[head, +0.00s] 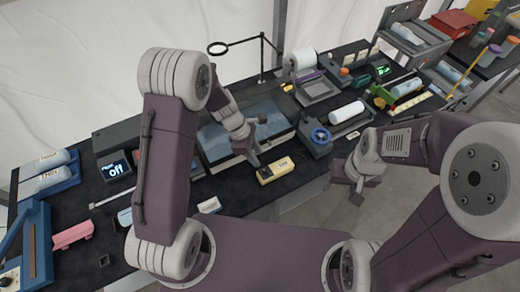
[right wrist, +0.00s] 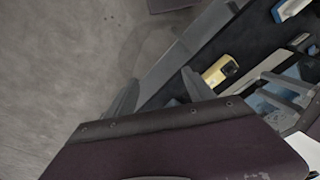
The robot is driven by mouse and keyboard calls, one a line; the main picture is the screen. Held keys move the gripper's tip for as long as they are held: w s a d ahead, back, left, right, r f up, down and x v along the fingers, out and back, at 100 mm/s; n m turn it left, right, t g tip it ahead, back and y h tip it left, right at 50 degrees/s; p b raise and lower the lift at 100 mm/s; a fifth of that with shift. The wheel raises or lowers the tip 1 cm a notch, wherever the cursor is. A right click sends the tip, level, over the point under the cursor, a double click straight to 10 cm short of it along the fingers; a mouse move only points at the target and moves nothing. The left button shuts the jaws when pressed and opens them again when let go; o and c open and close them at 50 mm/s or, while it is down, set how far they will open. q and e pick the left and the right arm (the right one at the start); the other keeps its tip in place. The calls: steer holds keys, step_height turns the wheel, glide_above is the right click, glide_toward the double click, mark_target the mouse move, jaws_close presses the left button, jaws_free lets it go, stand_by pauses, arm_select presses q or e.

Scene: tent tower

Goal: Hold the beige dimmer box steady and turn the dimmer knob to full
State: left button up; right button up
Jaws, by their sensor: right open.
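The beige dimmer box (head: 275,172) lies near the front edge of the black table, below the blue tray in the head view. Its dark round knob (head: 284,164) is on its right part. The box also shows in the right wrist view (right wrist: 215,74), with the knob (right wrist: 230,70) on top. My left gripper (head: 260,141) is just behind and left of the box, with its fingers apart and nothing between them. My right gripper (head: 352,185) is open and empty, right of the box and off the table's front edge. Neither gripper visibly touches the box.
A blue-grey tray (head: 213,139) stands behind the box. A blue device with a round wheel (head: 319,136) and a white roll (head: 347,112) stand to the right. A small white block (head: 209,205) lies left of the box.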

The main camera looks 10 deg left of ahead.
steer(key=shift+o, duration=0.3)
steer(key=shift+a+n, duration=0.1)
steer(key=shift+n, duration=0.7)
steer(key=w+a+r+n+t, duration=0.1)
steer(key=w+r+n, duration=0.2)
steer(key=w+n, duration=0.55)
steer(key=n+g, duration=0.2)
steer(key=n, duration=1.3)
glide_above(283, 165)
step_height(283, 165, down, 17)
steer(key=shift+w+r, duration=0.1)
steer(key=shift+w, duration=0.05)
steer(key=shift+s+a, duration=0.1)
steer(key=shift+s, duration=0.1)
arm_select(q)
steer(key=shift+w+a+f, duration=0.15)
steer(key=shift+w+a, duration=0.05)
steer(key=shift+a, duration=0.05)
arm_select(e)
step_height(283, 165, down, 9)
steer(key=shift+w+f, duration=0.1)
